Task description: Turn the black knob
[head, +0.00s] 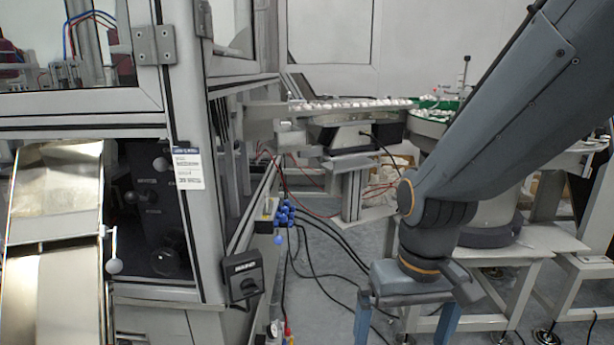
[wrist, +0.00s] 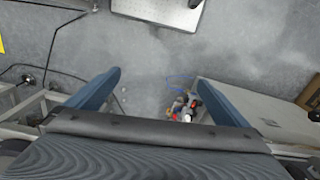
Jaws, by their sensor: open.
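The black knob (head: 249,286) sits on a dark switch box (head: 243,274) with a pale label strip, on the lower corner post of the machine cabinet in the head view. My gripper (head: 404,334) points down to the right of the knob, apart from it, with its blue fingers spread and nothing between them. In the wrist view the gripper (wrist: 165,95) is open above the floor. The knob does not show in the wrist view.
Blue pneumatic fittings (head: 284,218) and hanging black hoses (head: 322,232) lie between the cabinet and my gripper. A metal chute (head: 58,200) stands at the left. A white-topped table (head: 530,243) stands behind my arm. The wrist view shows a cabinet panel (wrist: 255,112) at right.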

